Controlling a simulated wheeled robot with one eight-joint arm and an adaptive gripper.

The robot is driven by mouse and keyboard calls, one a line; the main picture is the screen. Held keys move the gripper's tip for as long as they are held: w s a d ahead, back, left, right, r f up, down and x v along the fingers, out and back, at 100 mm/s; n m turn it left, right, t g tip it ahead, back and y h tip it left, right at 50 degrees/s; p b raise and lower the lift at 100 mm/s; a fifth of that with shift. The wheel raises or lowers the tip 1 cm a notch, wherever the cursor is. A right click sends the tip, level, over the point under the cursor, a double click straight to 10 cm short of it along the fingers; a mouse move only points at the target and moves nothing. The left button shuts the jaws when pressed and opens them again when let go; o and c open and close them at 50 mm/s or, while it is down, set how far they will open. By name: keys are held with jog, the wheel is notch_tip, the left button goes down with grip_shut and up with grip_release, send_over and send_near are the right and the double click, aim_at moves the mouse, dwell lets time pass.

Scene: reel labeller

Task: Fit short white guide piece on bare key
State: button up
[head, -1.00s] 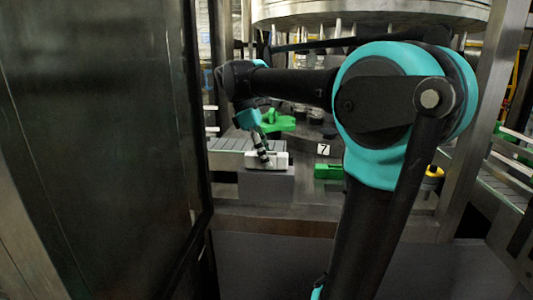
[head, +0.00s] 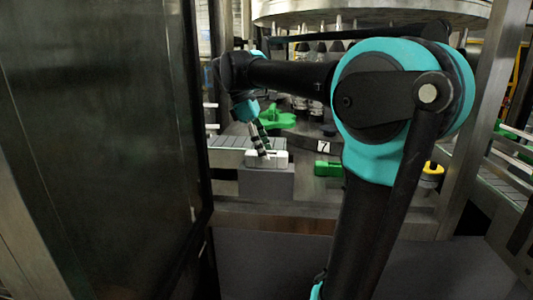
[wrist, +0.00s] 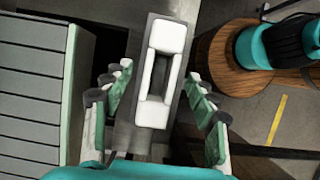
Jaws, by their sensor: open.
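A short white guide piece (head: 278,156) lies on a grey block (head: 266,184) left of centre in the head view. In the wrist view the white piece (wrist: 168,34) is a narrow body with a long recess, lying lengthwise on the grey block (wrist: 131,122). My gripper (head: 263,150) is over it, tilted. In the wrist view my gripper (wrist: 158,80) is open, with green-padded fingers on either side of the piece and a gap on both sides. I cannot make out the bare key in either view.
A green star-shaped part (head: 277,118) and several bottles stand behind. A slatted conveyor (wrist: 32,90) runs at left in the wrist view. A dark door panel (head: 95,150) fills the head view's left.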

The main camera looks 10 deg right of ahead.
jog(key=v, duration=1)
jog(key=shift+r, duration=0.2)
jog(key=shift+f, duration=0.1)
jog(key=x, duration=1.2)
jog(key=shift+r, duration=0.25)
